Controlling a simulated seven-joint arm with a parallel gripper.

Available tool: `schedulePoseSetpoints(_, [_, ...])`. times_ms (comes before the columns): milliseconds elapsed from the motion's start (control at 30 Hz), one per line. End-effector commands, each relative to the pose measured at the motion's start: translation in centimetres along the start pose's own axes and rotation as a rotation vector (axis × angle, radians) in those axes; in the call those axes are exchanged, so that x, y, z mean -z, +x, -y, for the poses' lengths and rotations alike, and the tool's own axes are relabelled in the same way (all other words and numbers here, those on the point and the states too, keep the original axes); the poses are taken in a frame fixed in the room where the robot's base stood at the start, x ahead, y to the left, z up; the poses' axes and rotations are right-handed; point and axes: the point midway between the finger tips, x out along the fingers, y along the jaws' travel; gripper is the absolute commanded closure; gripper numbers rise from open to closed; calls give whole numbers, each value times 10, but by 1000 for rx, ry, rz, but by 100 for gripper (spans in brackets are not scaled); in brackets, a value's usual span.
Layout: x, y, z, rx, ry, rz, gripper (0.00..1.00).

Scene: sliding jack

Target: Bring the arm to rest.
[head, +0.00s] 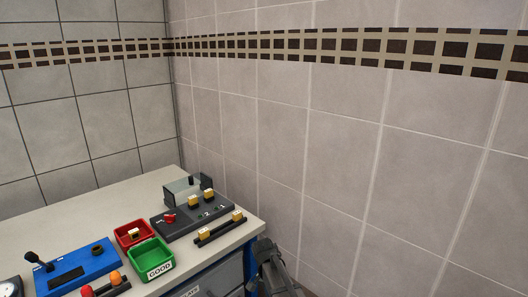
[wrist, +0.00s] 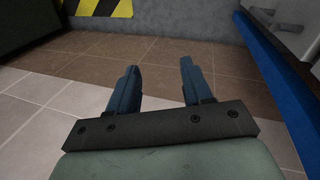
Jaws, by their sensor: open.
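My gripper (wrist: 158,88) is open in the wrist view. Its two blue-grey fingers stand apart with nothing between them, over the tiled floor. In the head view, part of my arm shows low beside the right end of the workbench (head: 218,248). The fingertips cannot be made out there. My gripper touches nothing that I can see.
On the bench stand a blue panel with a lever (head: 75,270), a red bin (head: 130,232), a green bin (head: 152,262) labelled GOOD, and a dark fixture with yellow blocks (head: 200,212). A tiled wall stands behind. In the wrist view, a blue bench edge (wrist: 285,90) lies at right.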

Motion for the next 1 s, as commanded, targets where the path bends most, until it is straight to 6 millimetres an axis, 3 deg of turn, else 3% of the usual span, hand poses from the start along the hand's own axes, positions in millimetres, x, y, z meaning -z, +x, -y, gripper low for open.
schedulePoseSetpoints(100, [-14, 45, -20, -15, -57, 40, 50])
schedulePoseSetpoints(500, [-70, 171, -83, -30, -248, 172, 50])
schedulePoseSetpoints(800, [-126, 247, -136, -17, -380, 276, 50])
schedulePoseSetpoints(1000, [-169, 287, -172, 4, -462, 344, 50])
